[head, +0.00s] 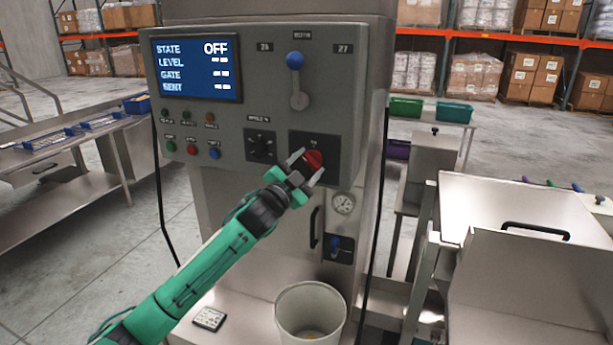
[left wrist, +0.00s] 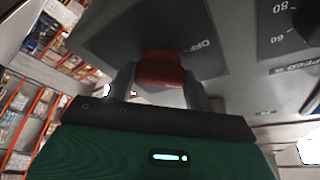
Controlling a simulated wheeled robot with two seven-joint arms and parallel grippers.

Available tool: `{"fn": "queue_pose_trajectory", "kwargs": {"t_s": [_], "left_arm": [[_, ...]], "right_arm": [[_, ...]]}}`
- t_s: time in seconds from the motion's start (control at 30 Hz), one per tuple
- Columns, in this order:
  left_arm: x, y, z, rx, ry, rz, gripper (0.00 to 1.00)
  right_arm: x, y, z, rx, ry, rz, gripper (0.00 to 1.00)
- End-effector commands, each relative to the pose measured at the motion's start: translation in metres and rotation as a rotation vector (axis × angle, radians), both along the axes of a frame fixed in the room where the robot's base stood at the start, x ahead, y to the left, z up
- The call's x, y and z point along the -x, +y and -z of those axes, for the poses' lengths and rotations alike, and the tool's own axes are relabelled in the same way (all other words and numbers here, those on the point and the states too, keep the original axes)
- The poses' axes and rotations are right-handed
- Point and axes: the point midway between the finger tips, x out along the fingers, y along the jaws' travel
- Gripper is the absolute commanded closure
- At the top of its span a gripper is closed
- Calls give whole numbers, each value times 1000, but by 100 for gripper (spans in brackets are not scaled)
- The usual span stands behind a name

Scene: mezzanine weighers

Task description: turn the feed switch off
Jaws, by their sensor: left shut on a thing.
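The red feed switch (head: 313,160) sits on a dark plate at the lower right of the grey control panel (head: 300,98). My left gripper (head: 306,168) has its fingers on either side of the red switch and is shut on it. In the left wrist view the red switch (left wrist: 161,68) shows between the two fingers (left wrist: 160,88), with the word OFF on the plate beside it. The panel's screen (head: 198,68) reads STATE OFF; its smaller values are too small to read. My right gripper is not in view.
A blue-knobbed lever (head: 295,62) is above the switch, and a black dial (head: 260,146) is to its left. A white bucket (head: 311,312) stands under the panel. Steel hoppers (head: 520,205) are at right.

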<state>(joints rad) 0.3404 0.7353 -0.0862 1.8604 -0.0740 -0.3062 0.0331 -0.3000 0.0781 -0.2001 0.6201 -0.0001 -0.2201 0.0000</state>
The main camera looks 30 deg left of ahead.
Motion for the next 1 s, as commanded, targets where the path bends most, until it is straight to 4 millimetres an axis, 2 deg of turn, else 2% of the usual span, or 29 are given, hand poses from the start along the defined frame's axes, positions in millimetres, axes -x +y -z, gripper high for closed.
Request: {"fn": "queue_pose_trajectory", "kwargs": {"t_s": [0.03, 0.1, 0.4, 0.7, 1.0], "left_arm": [[0, -2, 6, 52, -10, 1, 70], [-1, -2, 6, 116, -25, 1, 70], [-1, -4, 5, 390, -91, 2, 70], [-1, -5, 4, 603, -140, 1, 70], [-1, -5, 3, 716, -168, 0, 70]], "right_arm": [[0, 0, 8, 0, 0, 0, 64], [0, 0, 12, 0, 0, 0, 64], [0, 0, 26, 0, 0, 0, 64], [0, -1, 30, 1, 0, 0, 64], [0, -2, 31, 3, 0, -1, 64]]}}
